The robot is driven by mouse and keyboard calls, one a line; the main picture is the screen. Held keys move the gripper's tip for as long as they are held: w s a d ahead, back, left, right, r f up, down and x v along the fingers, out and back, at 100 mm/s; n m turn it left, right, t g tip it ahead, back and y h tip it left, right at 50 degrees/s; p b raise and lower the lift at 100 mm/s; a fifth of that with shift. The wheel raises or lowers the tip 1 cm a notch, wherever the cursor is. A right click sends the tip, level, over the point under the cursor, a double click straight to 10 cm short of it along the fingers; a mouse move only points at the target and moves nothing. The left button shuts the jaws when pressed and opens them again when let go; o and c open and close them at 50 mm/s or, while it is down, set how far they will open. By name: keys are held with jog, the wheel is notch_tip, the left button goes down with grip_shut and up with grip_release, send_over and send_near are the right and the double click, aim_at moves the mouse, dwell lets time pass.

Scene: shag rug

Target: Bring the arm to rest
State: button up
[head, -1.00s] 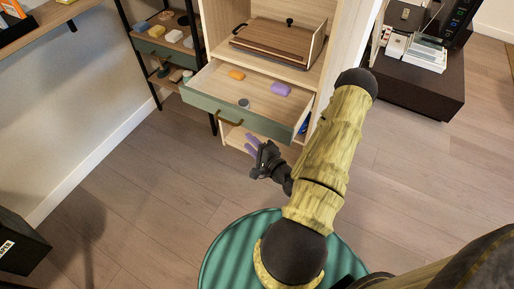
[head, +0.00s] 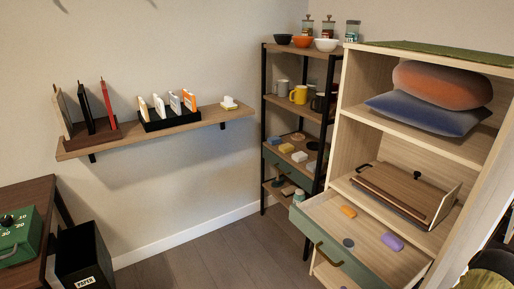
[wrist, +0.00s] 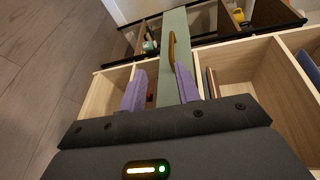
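My gripper (wrist: 160,72) shows in the wrist view with its two purple fingers apart and nothing between them. Beyond the fingers is the green drawer front (wrist: 176,70) with its brown handle (wrist: 172,46); I cannot tell how close it is.
The cabinet (head: 350,110) holds cushions and a wooden box (head: 405,193). A black-framed shelf (head: 264,130) with mugs and bowls stands beside it. A wall shelf (head: 185,127) carries books. A black bin (head: 84,262) is at lower left. Floor (head: 200,262) between is clear.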

jog(key=s+a+r+n+g+h, duration=0.1)
jog(key=s+a+r+n+g, duration=0.2)
jog(key=a+r+n+g, duration=0.5)
jog(key=s+a+r+n+g+h, duration=0.25)
jog(key=a+r+n+g, duration=0.3)
jog(key=r+n, duration=0.35)
jog(key=w+p+v, duration=0.2)
jog(key=p+v, duration=1.1)
jog(key=w+d+r+p+v, duration=0.1)
jog(key=w+p+v, duration=0.2)
jog(key=p+v, duration=1)
jog(key=shift+s+d+y+p, duration=0.25)
jog(key=shift+d+y+p, duration=0.1)
jog(key=shift+d+p, duration=0.05)
jog(key=shift+d, duration=0.1)
